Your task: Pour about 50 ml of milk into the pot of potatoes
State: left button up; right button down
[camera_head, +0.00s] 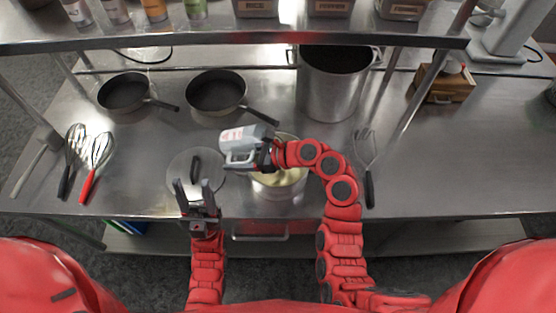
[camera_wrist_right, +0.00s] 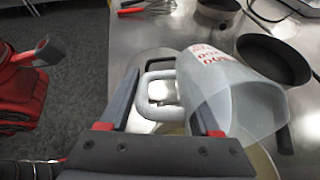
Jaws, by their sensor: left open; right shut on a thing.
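A grey-white jug with red print (camera_head: 246,134) is in my right gripper (camera_head: 274,154), tilted over the near middle of the table. The right wrist view shows the jug (camera_wrist_right: 232,88) with its handle between the fingers of my right gripper (camera_wrist_right: 165,80). The pot of potatoes (camera_head: 278,190), with pale yellow contents, is below the jug and partly hidden by my right arm. I cannot see a stream of milk or the milk level. My left gripper (camera_head: 198,196) is open and empty at the near edge of a glass lid (camera_head: 184,164).
Two dark pans (camera_head: 124,92) (camera_head: 216,92) and a large steel pot (camera_head: 333,88) stand behind. A wooden box (camera_head: 446,88) is at back right. A shelf (camera_head: 230,36) crosses above. The table's right side is mostly clear.

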jog(key=b, duration=0.1)
jog(key=y+b, duration=0.1)
jog(key=b, duration=0.1)
jog(key=shift+d+r, duration=0.2)
jog(key=shift+r, duration=0.1)
jog(key=shift+s+d+f+y+b, duration=0.15)
jog(key=shift+d+y+b, duration=0.35)
jog(key=shift+y, duration=0.1)
dwell(1.4)
